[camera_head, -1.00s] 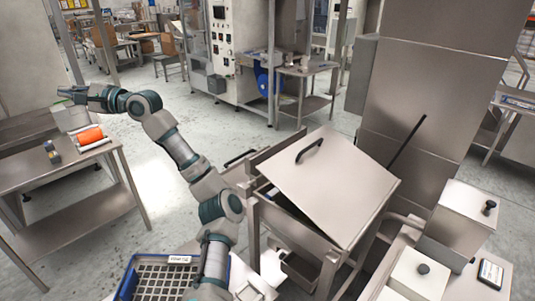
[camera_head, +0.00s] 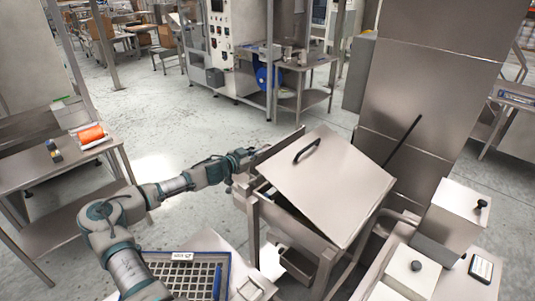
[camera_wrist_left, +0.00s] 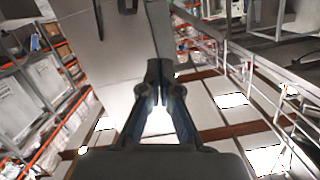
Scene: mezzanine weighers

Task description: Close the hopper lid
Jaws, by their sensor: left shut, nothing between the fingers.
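The hopper lid (camera_head: 335,190) is a flat steel plate with a black handle (camera_head: 307,150). It is propped at a tilt over the steel hopper (camera_head: 262,205), with a dark gap along its near left edge. My left gripper (camera_head: 248,154) is at the hopper's far left side, left of the lid's handle and apart from it. In the left wrist view its fingers (camera_wrist_left: 160,70) are together and empty. A pale grey panel fills the area behind them there; I cannot tell what it belongs to. My right gripper is out of view.
A tall steel column (camera_head: 420,90) stands behind the hopper. Steel boxes with black knobs (camera_head: 460,205) are at the right. A blue crate (camera_head: 190,275) lies at the front. Open floor lies beyond the arm.

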